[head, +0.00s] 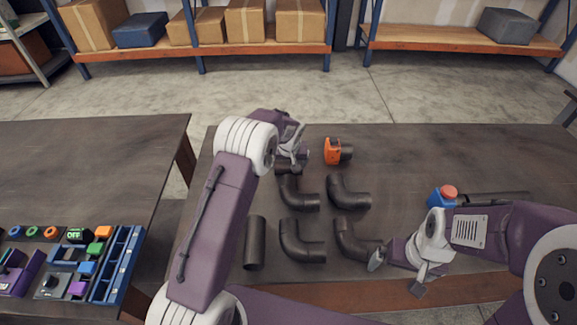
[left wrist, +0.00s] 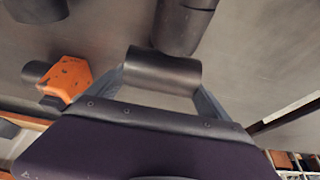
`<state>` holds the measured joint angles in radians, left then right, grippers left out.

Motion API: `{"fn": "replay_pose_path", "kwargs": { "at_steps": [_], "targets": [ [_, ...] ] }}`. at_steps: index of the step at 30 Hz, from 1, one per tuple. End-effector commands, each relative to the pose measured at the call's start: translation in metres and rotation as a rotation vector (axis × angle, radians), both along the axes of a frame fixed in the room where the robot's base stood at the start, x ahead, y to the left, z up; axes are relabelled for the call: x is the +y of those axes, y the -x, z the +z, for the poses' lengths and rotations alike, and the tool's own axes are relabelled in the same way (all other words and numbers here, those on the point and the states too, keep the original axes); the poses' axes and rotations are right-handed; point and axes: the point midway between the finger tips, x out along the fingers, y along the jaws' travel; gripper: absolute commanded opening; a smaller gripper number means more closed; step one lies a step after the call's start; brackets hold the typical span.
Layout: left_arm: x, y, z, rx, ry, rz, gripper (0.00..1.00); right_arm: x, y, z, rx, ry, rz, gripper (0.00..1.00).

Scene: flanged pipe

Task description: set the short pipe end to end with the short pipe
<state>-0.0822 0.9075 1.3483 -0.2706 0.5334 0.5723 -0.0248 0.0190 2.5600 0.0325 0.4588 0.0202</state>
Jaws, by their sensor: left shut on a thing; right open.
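A short dark pipe (left wrist: 162,68) lies across between the fingers of my left gripper (left wrist: 160,85), which is shut on it. In the head view my left gripper (head: 294,158) is near the far edge of the table, and the held pipe (head: 284,168) is mostly hidden behind it. Another short dark pipe (head: 347,152) sits just right of it, with an orange block-like piece (head: 332,151) at its left end. Whether that piece surrounds the pipe I cannot tell. My right gripper (head: 397,275) is open near the front edge, by an elbow pipe.
Several dark elbow pipes (head: 348,193) lie mid-table, one close to my left gripper. A longer straight pipe (head: 255,243) lies at left, another (head: 495,198) at right. The table's far right is clear.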

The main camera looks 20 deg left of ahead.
Motion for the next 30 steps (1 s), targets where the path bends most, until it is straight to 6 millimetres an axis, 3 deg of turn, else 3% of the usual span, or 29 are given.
{"fn": "replay_pose_path", "kwargs": {
  "at_steps": [4, 18, 22, 30],
  "targets": [
    [0.0, -0.002, 0.031, -0.01, 0.001, 0.0, 0.3, 0.0, 0.0, -0.006, 0.0, 0.0, 0.0, 1.0],
    [-0.095, 0.034, 0.089, -0.004, 0.001, -0.005, 0.3, 0.0, 0.0, -0.022, 0.0, 0.0, 0.0, 1.0],
    [-0.107, 0.038, 0.097, -0.005, 0.001, -0.002, 0.3, 0.0, 0.0, -0.023, 0.0, 0.0, 0.0, 1.0],
    [-0.11, 0.04, 0.1, -0.002, 0.0, 0.0, 0.3, 0.0, 0.0, -0.023, 0.0, 0.0, 0.0, 1.0]
  ]
}}
